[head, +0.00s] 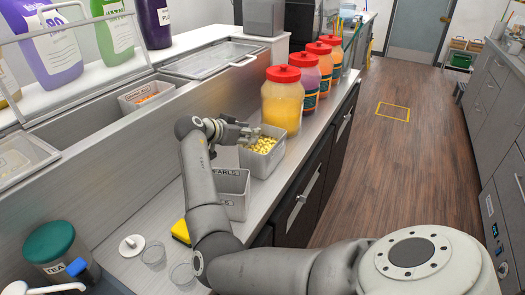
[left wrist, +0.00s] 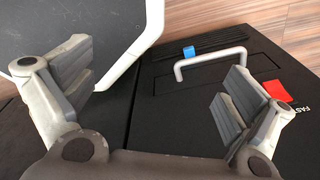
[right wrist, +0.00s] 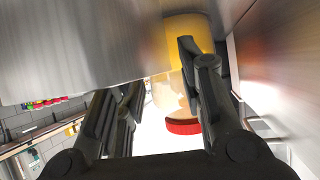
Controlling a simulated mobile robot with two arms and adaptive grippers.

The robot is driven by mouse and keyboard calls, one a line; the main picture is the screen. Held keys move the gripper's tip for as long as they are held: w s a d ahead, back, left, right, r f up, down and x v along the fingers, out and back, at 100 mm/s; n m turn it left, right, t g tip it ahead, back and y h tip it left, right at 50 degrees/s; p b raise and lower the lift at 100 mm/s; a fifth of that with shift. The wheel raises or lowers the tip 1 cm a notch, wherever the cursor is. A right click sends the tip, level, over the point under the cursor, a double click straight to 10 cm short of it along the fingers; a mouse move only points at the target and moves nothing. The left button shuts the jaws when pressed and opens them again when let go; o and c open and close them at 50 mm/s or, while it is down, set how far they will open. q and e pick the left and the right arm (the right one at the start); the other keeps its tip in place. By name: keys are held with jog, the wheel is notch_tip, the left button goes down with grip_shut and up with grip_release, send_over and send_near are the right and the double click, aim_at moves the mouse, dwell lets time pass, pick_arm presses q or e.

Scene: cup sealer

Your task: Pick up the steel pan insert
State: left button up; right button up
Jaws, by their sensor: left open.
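A steel pan insert (head: 262,158) filled with yellow bits stands on the steel counter near its front edge. A second steel pan (head: 233,193), labelled PEARLS, stands in front of it. My right gripper (head: 248,134) is at the far-left rim of the yellow-filled pan. In the right wrist view, the fingers of my right gripper (right wrist: 158,78) are apart, with a steel surface close beyond them; contact with the rim cannot be told. My left gripper (left wrist: 155,92) is open and empty in the left wrist view, over a dark box with a white handle (left wrist: 210,62).
A yellow jar (head: 282,104) with a red lid stands right behind the pan, with several more red-lidded jars beyond. A counter well holds a small pan (head: 147,99). A yellow sponge (head: 181,232), clear cups and a tea canister (head: 52,243) are at the near left.

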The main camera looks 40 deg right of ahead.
jog(key=x, duration=0.2)
jog(key=shift+d, duration=0.3)
jog(key=shift+a, duration=0.15)
jog(key=shift+c, duration=1)
grip_shut()
jog(key=shift+r, duration=0.1)
